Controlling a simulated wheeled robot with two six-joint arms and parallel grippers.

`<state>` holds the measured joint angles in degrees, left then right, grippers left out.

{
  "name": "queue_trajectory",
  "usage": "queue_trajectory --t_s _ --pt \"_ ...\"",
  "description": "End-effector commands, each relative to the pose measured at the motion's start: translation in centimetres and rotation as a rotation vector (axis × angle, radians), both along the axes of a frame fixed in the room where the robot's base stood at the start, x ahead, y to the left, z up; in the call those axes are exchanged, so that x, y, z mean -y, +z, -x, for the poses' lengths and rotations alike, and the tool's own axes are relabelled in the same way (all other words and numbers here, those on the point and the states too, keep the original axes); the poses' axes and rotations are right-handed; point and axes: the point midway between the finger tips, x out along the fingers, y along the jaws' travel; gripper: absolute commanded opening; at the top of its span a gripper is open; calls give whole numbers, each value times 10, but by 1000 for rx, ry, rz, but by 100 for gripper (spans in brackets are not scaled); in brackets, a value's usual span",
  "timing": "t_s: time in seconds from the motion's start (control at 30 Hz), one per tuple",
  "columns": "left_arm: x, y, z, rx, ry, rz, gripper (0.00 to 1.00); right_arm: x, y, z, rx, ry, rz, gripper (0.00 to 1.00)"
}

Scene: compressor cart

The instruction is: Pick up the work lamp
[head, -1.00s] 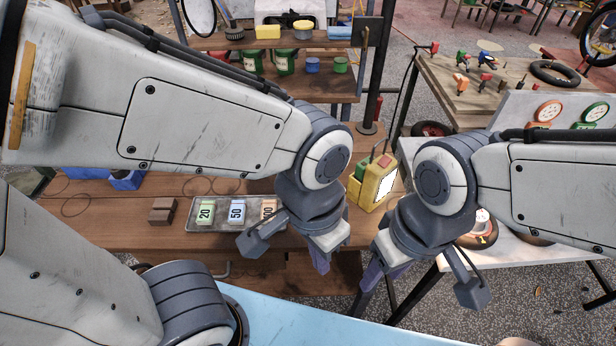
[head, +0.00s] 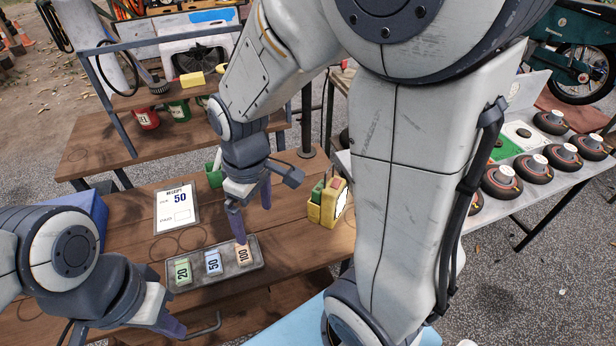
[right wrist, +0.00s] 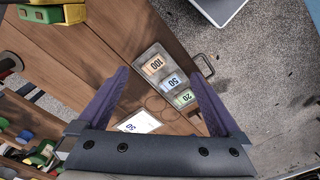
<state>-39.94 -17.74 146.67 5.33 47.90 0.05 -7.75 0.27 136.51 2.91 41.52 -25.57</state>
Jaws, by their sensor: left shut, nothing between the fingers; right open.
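The work lamp appears to be the yellow boxy item (head: 329,204) with a pale front panel on the wooden bench, right of the tray. A green part shows beside it. In the right wrist view, a yellow and green item (right wrist: 46,14) at the top left edge seems to be the same one, cut off by the frame. My right gripper (head: 250,214) is open and empty, left of the lamp and above the bench near the tray; it also shows in the right wrist view (right wrist: 160,75). My left gripper (head: 172,326) is shut and empty at the lower left, near the bench's front edge.
A grey tray (head: 225,273) holds blocks marked 20, 50 and 100. A receipt card (head: 176,208) marked 50 lies behind it. A dark post (head: 306,120) stands behind the lamp. My right arm's links hide much of the right side.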

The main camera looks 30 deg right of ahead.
Motion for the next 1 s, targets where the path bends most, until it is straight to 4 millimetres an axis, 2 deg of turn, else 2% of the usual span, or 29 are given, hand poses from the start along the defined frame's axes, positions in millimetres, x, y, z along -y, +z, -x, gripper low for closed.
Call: queue_trajectory --t_s 0.03,0.1,0.2,0.3,0.4,0.57,0.8,1.0 --pt "0 29 0 0 0 0 0 32 19 -16 -9 -38 8 100" --pt "0 46 0 0 1 0 0 73 23 -32 -13 -56 18 100" --pt "0 67 0 0 1 0 0 128 26 -42 -19 -78 26 100" --pt "0 80 0 0 2 0 0 171 25 -42 -24 -90 31 100" --pt "0 86 0 0 2 0 0 197 22 -39 -28 -93 33 100" --pt "0 90 0 0 2 0 0 214 14 -36 -30 -94 35 100" --pt "0 96 0 0 0 0 0 213 -22 -36 -33 -92 34 100" --pt "0 99 0 0 0 0 0 214 -36 -37 -28 -92 36 100"
